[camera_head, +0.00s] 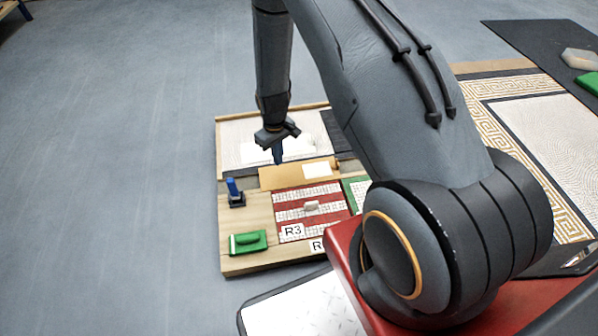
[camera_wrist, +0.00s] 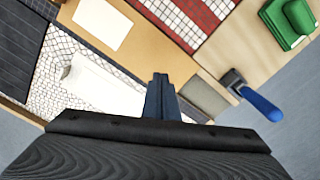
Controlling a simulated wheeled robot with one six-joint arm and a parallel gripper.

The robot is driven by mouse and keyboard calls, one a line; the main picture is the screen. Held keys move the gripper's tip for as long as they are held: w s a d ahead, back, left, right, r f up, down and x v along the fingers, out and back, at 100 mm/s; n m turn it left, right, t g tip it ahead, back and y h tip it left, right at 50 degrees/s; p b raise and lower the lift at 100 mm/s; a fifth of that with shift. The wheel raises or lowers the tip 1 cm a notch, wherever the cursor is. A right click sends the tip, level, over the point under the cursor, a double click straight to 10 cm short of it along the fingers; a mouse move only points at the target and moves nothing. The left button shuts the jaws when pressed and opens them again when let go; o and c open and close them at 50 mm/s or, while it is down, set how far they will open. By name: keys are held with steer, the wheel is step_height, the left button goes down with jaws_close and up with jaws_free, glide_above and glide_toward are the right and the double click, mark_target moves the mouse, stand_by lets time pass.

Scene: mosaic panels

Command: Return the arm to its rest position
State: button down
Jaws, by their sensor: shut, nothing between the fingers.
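My gripper (camera_head: 278,156) is shut and empty. In the head view it points down above the wooden board (camera_head: 246,207), near the tan strip with a white label (camera_head: 316,170). In the wrist view the closed fingers (camera_wrist: 161,98) show at the middle, over the pale mosaic area (camera_wrist: 98,88). My arm reaches out from the right side of the head view and hides part of the board. I cannot tell the exact height of the fingertips above the board.
A red-and-white mosaic panel (camera_head: 290,213) marked R3 lies on the board. A blue-handled tool (camera_head: 234,190) stands at the board's left edge, with a green block (camera_head: 248,242) below it. A mat with a gold key pattern (camera_head: 480,98) lies at right. Grey floor is clear at left.

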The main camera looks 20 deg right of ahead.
steer(key=shift+r, duration=0.15)
stand_by(0.3)
steer(key=s+a+r, duration=0.3)
steer(key=a+r, duration=0.3)
steer(key=r, duration=0.3)
steer(key=s+a+r+n, duration=0.1)
steer(key=s+a+r, duration=0.3)
steer(key=r, duration=0.6)
steer(key=s+a+r, duration=0.1)
steer(key=a+r, duration=0.6)
steer(key=r, duration=0.2)
steer(key=s+a+r+y, duration=0.1)
steer(key=s+r, duration=0.4)
steer(key=s, duration=0.3)
steer(key=s+a+r+n, duration=0.1)
steer(key=s+r, duration=0.4)
steer(key=s, duration=0.4)
steer(key=s+a+r+y, duration=0.1)
steer(key=s+a+r, duration=0.1)
steer(key=s+r, duration=0.45)
steer(key=d+r+m+h+p, duration=0.1)
steer(key=d+r+m+p, duration=0.2)
steer(key=d+r+p, duration=0.7)
steer(key=s+d+r+m+h+p, duration=0.1)
steer(key=d+r+p, duration=0.9)
steer(key=p, duration=1.6)
step_height(320, 180, up, 6)
steer(key=shift+s+d+f+m+p, duration=0.1)
steer(key=shift+s+d+m+p, duration=0.25)
steer(key=shift+m, duration=0.55)
